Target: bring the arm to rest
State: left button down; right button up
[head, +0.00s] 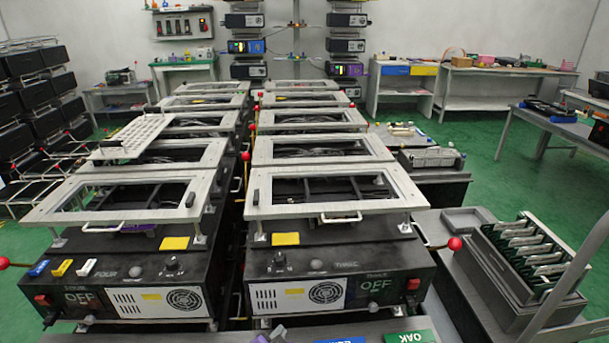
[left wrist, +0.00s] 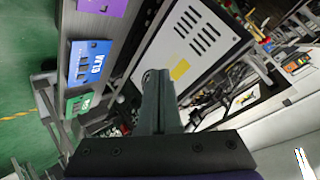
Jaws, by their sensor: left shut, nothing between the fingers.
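My left gripper (left wrist: 158,85) points away from the camera in the left wrist view, its fingers together with nothing between them. In the head view only a small grey part, seemingly the tip of my left gripper (head: 268,337), shows at the bottom edge, in front of the fixture marked THREE (head: 325,285). No thing is held. My right gripper does not show.
The fixture marked FOUR (head: 120,285) stands left of THREE. A red-knobbed lever (head: 455,244) sticks out to the right of THREE. A rack of boards (head: 525,250) stands at right. Green OAK (head: 408,337) and blue (left wrist: 90,62) signs are close by.

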pick_arm(q)
jog(key=s+a+f+n+g+y, duration=0.1)
jog(key=s+a+n+g, duration=0.35)
jog(key=s, duration=0.65)
jog(key=s+a+f+n+g+y, duration=0.1)
jog(key=s+a+n, duration=0.55)
jog(key=s, duration=0.35)
notch_tip(320, 180, up, 18)
jog(key=p, duration=1.6)
jog(key=shift+w+a, duration=0.45)
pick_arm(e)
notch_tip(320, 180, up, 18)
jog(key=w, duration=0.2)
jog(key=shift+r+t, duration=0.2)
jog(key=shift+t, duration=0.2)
pick_arm(q)
jog(key=shift+s+r, duration=0.1)
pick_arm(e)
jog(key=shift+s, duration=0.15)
